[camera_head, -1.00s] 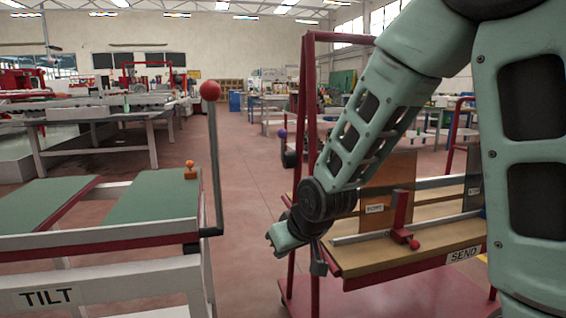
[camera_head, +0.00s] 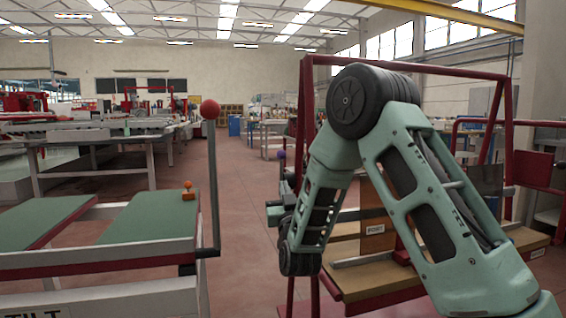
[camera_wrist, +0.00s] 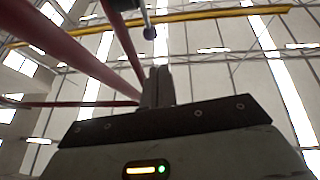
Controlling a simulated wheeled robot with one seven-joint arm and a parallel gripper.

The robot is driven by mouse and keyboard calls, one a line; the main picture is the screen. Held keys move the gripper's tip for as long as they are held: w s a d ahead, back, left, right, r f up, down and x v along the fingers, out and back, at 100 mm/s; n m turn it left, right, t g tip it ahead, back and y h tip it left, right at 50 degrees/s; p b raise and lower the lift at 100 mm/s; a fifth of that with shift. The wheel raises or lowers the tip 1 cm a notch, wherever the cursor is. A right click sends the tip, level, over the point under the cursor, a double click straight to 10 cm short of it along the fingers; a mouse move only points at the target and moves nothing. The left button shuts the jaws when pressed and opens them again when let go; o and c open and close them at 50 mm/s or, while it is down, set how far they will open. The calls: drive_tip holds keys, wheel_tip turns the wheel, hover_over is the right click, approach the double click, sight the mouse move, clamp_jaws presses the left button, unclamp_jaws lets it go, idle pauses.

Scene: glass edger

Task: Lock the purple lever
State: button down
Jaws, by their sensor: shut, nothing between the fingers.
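The purple lever shows in the head view as a small purple ball (camera_head: 282,155) beyond the red frame's left post. In the wrist view, a ball with a purple tint (camera_wrist: 150,33) sits on a thin grey rod near the top middle. My gripper (camera_wrist: 157,70) points up toward the ceiling, its fingers together and empty. The fingertips appear just below the ball in that picture, with a visible gap; depth is hard to judge. In the head view my forearm hides part of the gripper. The lever's base and any lock are not clearly visible.
A red-framed cart (camera_head: 400,60) with a wooden shelf stands around my arm; its red bars pass close by in the wrist view. A red-ball lever (camera_head: 210,109) rises beside the green tilt table (camera_head: 150,218), which carries an orange knob (camera_head: 188,190). Open floor lies between.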

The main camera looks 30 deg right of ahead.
drive_tip(key=shift+s+d+r+m+t+h, duration=0.3)
drive_tip(key=shift+s+r+m+t+h, duration=0.15)
drive_tip(key=shift+h, duration=0.35)
drive_tip(key=w+d+f+b+x, duration=0.1)
drive_tip(key=f+x, duration=0.1)
drive_tip(key=x, duration=1)
drive_tip(key=shift+w, duration=0.5)
drive_tip(key=shift+r, duration=0.15)
